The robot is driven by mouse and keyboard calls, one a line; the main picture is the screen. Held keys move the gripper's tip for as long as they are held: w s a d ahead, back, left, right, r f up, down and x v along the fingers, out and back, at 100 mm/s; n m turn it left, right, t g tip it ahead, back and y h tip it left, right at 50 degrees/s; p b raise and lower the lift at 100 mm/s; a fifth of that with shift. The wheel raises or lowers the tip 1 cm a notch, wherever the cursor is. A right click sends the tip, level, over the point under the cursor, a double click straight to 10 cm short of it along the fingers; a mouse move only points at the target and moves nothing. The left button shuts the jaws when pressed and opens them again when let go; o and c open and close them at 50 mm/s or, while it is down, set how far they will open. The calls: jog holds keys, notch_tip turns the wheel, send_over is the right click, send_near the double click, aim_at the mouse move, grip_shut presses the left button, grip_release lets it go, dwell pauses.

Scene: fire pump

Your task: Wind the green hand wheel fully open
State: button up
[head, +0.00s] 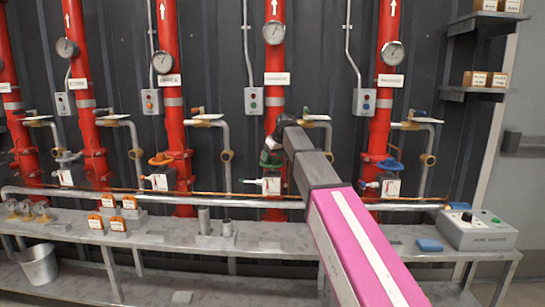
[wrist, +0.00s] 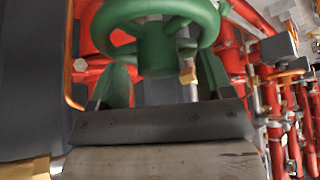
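The green hand wheel (head: 270,160) is on the second red pipe from the right, at valve height. In the wrist view the wheel (wrist: 155,22) fills the upper middle, with its rim, spokes and thick hub close in front of my gripper (wrist: 164,72). Two tapered green pieces stand wide apart at the palm's edge, one on each side of the hub; they look like my fingers, spread open. I cannot tell whether they touch the rim. In the head view my gripper (head: 276,135) is at the wheel's upper side, and my arm hides part of the valve.
A pale horizontal pipe (head: 225,200) runs below the valves. The grey bench (head: 170,232) holds orange-topped blocks, metal cylinders and a control box (head: 477,230). A bucket (head: 39,266) stands lower left.

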aim_at(273, 156)
jog(key=shift+r, duration=3.5)
